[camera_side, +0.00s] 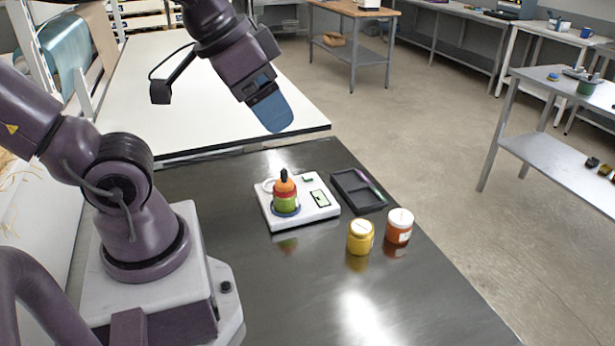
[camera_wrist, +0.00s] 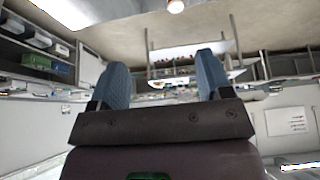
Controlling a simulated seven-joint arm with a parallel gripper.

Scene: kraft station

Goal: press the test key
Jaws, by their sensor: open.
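A white test device (camera_side: 325,214) lies on the dark, shiny table. It has a small screen (camera_side: 320,198) and a small green patch (camera_side: 307,178) on its top, which may be the test key; I cannot tell. A bottle with a green and red body and an orange top (camera_side: 286,193) stands upright on the device's left part. My gripper (camera_side: 275,118) is above and behind the device, well clear of it. In the wrist view my gripper (camera_wrist: 160,78) has its two blue fingers apart with nothing between them, and the device is not seen there.
A black divided tray (camera_side: 350,192) with a thin green and purple item lies right of the device. A yellow jar (camera_side: 361,237) and an orange jar with white lid (camera_side: 399,227) stand in front of the tray. The table's front is clear. A white table (camera_side: 215,100) lies behind.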

